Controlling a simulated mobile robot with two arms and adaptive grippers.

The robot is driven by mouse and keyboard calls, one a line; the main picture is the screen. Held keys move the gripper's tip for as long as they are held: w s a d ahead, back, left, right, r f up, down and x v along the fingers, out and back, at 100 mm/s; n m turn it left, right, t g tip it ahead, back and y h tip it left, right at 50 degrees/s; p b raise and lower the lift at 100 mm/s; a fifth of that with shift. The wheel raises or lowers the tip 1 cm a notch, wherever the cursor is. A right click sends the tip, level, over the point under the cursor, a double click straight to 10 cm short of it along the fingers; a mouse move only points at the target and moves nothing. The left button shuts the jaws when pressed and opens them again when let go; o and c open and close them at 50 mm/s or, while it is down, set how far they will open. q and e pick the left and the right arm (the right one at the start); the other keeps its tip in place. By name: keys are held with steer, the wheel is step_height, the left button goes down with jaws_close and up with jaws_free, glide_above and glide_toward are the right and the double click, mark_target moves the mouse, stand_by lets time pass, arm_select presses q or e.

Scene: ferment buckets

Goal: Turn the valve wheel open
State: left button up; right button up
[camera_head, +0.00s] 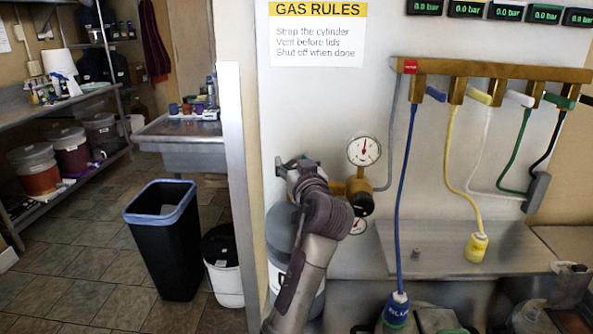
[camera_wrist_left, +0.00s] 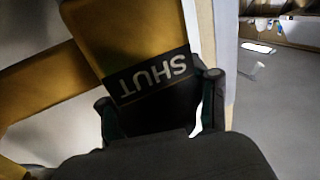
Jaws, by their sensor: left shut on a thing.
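The grey gas cylinder (camera_head: 279,232) stands against the wall panel, partly behind my left arm. My left gripper (camera_head: 297,168) is at the cylinder's top, left of the brass regulator (camera_head: 357,188), and hides most of the valve there. In the left wrist view, the fingers of my left gripper (camera_wrist_left: 160,98) are shut on a dark part, which I take for the valve wheel (camera_wrist_left: 150,117). A black label reading SHUT (camera_wrist_left: 152,75) shows upside down on a brass body (camera_wrist_left: 120,35) just beyond the fingers. The wheel's full outline is hidden.
A pressure gauge (camera_head: 364,151) sits above the regulator. A brass manifold (camera_head: 490,71) with coloured hoses hangs at right, over a steel worktop (camera_head: 450,245). A black bin (camera_head: 165,240) stands on the floor at left.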

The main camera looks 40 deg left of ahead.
arm_select(q)
steer(key=shift+f+n+g+y+b, duration=0.2)
steer(key=shift+n+g+y+b, duration=0.1)
steer(key=shift+n+g+y, duration=0.25)
steer(key=shift+g, duration=0.25)
steer(key=o, duration=0.9)
steer(key=shift+o, duration=0.4)
steer(key=shift+s+r, duration=0.1)
steer(key=shift+r, duration=0.1)
steer(key=v, duration=0.7)
steer(key=shift+s+d, duration=0.2)
